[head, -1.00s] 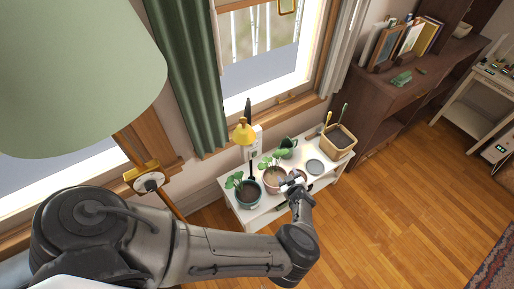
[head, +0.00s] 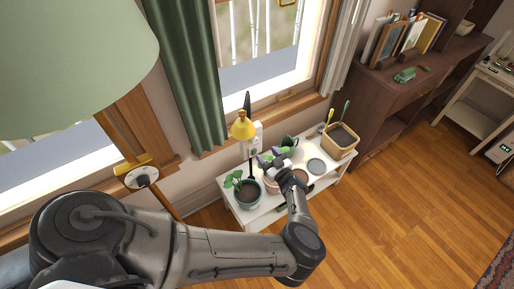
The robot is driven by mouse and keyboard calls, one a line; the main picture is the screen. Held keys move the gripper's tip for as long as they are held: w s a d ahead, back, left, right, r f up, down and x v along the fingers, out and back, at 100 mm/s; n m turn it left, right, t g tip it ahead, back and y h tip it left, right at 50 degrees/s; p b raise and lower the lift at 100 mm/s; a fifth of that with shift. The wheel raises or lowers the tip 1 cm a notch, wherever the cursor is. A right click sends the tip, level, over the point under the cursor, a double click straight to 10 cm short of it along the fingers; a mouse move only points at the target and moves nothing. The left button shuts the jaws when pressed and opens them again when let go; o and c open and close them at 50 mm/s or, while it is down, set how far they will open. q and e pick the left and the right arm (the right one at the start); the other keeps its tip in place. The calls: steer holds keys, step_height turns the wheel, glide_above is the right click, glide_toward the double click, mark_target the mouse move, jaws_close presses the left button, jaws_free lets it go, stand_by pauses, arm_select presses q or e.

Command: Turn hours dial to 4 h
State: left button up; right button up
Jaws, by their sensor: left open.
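My right gripper is not in view.
A white bench (head: 317,185) holds a potted seedling (head: 247,192), other pots, a grey saucer (head: 316,166) and a tan planter (head: 340,141). A green lampshade (head: 70,70) fills the upper left.

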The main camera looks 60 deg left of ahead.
mark_target(256, 142)
arm_select(q)
steer(key=a, duration=0.7)
steer(key=shift+s+a+r+b, duration=0.1)
steer(key=shift+s+a+b, duration=0.05)
steer(key=shift+a+b, duration=0.2)
steer(key=shift+c, duration=0.4)
steer(key=c, duration=0.8)
steer(key=shift+c, duration=0.2)
